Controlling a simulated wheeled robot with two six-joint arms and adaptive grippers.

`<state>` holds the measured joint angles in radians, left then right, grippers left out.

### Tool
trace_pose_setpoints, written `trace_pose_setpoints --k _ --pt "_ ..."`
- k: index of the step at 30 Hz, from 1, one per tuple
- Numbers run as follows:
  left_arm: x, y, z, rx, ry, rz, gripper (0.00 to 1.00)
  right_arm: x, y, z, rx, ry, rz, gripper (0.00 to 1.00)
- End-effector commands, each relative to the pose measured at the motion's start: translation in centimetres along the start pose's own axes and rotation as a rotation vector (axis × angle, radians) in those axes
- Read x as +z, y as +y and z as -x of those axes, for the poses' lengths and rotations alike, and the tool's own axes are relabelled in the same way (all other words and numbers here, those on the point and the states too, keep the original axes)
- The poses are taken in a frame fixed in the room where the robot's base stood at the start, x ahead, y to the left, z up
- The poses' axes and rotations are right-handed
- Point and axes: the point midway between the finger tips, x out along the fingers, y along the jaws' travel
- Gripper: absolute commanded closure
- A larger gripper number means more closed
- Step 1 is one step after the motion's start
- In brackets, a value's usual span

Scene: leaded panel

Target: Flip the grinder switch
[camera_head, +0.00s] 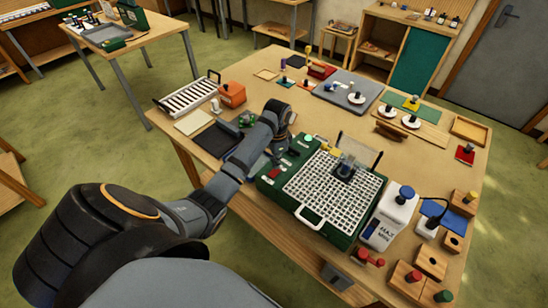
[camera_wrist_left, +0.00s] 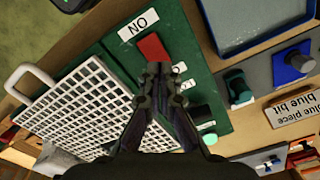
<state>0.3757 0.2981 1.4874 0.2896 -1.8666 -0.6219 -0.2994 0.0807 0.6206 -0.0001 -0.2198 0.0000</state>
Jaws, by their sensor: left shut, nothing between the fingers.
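The grinder is a green box (camera_head: 348,238) with a white grid top near the front of the table. Its red switch (camera_wrist_left: 151,47) shows in the wrist view, next to a white ON label (camera_wrist_left: 138,24). In the head view the switch (camera_head: 275,172) is small, on the grinder's left strip. My left gripper (camera_wrist_left: 160,70) is shut and empty, its tips over the lower end of the red switch. I cannot tell whether they touch it. In the head view my left gripper (camera_head: 280,150) is over that strip, partly hidden by its own wrist. My right gripper is not in view.
A grinding head (camera_head: 347,167) stands on the white grid, with a clear shield behind it. A white bottle (camera_head: 388,218) is right of the grinder. A dark tray (camera_head: 216,140) and an orange box (camera_head: 232,94) lie to the left. Wooden blocks (camera_head: 430,263) sit at the right.

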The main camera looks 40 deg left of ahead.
Motion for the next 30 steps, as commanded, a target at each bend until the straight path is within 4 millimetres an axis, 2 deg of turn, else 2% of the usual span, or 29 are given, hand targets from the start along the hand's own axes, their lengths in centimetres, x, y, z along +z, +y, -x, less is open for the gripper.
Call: trace_pose_setpoints --k 30 --pt "0.0 0.0 -1.3 0.000 0.000 0.000 1.00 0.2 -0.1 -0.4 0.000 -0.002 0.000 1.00"
